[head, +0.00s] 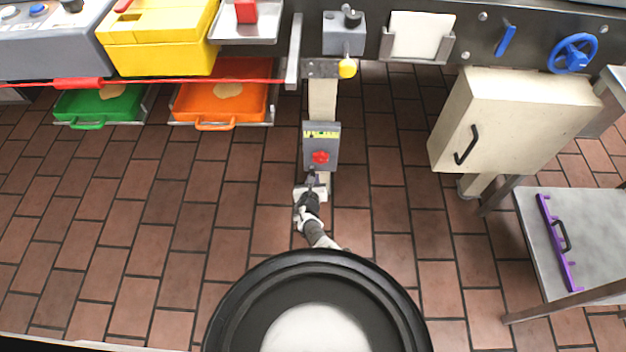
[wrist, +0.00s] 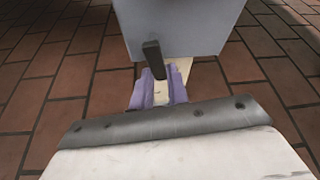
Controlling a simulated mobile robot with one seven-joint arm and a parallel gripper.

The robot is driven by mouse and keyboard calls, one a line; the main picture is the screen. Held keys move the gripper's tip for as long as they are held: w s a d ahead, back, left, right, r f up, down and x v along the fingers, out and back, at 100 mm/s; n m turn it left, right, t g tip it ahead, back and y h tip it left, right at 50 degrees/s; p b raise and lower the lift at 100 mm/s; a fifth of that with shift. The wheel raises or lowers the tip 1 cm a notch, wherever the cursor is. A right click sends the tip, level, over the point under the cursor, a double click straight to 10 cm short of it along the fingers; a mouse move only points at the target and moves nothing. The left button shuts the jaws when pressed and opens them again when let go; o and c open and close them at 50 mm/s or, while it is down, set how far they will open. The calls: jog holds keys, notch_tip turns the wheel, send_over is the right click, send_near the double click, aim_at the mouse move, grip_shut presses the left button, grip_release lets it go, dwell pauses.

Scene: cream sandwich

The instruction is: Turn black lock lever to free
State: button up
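The black lock lever (wrist: 152,55) shows in the wrist view as a short dark bar against the grey box (wrist: 185,25). My gripper (wrist: 161,74) has two purple fingers with a gap between them, and a pale post shows through it. The lever's near end lies at the fingertips, over the left one; I cannot tell whether they touch. In the head view my gripper (head: 312,180) is just below the grey box (head: 333,150), which carries a yellow-green label and a red knob (head: 320,157). The lever is too small to make out clearly there.
Above the box, a yellow ball knob (head: 347,68) hangs from the counter edge. An orange tray (head: 250,97) and a green tray (head: 85,107) are to the left. A cream cabinet (head: 515,125) and a metal table (head: 595,225) stand to the right. Tiled floor around the post is clear.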

jog(key=o, duration=0.4)
jog(key=shift+o, duration=0.2)
jog(key=p+v, duration=1.1)
jog(key=v, duration=0.3)
